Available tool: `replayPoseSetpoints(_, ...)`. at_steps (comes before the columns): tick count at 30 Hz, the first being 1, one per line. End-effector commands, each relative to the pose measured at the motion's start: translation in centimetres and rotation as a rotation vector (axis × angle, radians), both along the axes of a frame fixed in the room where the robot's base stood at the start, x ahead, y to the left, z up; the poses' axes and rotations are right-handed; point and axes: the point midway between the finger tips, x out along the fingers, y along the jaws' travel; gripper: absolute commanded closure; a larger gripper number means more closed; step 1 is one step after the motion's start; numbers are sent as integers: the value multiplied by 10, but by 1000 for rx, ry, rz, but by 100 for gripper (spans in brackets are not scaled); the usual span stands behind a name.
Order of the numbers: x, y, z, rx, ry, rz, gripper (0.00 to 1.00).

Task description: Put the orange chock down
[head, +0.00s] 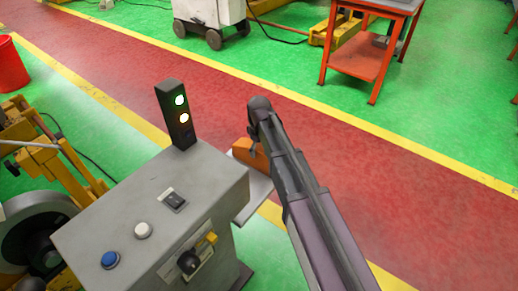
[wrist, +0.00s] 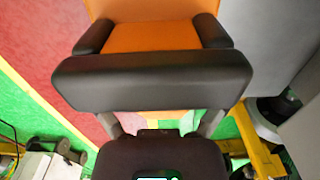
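The orange chock (head: 245,153) shows in the head view just beyond the far right corner of the grey console, partly hidden by my gripper (head: 257,143). In the wrist view the orange chock (wrist: 152,38) fills the space between the two dark fingers of my gripper (wrist: 153,30), with a finger against each side. My gripper is shut on it. A light grey plate (head: 257,187) lies below the chock beside the console. I cannot tell whether the chock touches the plate.
The grey console (head: 130,205) with buttons and a signal tower (head: 176,115) stands close on the left of my arm. A yellow machine (head: 35,150) is at the far left. An orange table (head: 365,45) stands at the back. The red floor lane (head: 400,180) is clear.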

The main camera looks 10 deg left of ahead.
Motion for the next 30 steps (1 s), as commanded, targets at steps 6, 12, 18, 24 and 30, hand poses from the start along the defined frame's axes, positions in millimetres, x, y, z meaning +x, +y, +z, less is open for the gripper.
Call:
replayPoseSetpoints(6, 0, 0, 0, 0, 0, 0, 0)
replayPoseSetpoints(12, 0, 0, 1, 0, 0, 0, 0)
replayPoseSetpoints(18, 0, 0, 6, 0, 0, 0, 0)
replayPoseSetpoints(24, 0, 0, 18, 0, 0, 0, 0)
replayPoseSetpoints(30, 0, 0, 35, 0, 0, 0, 0)
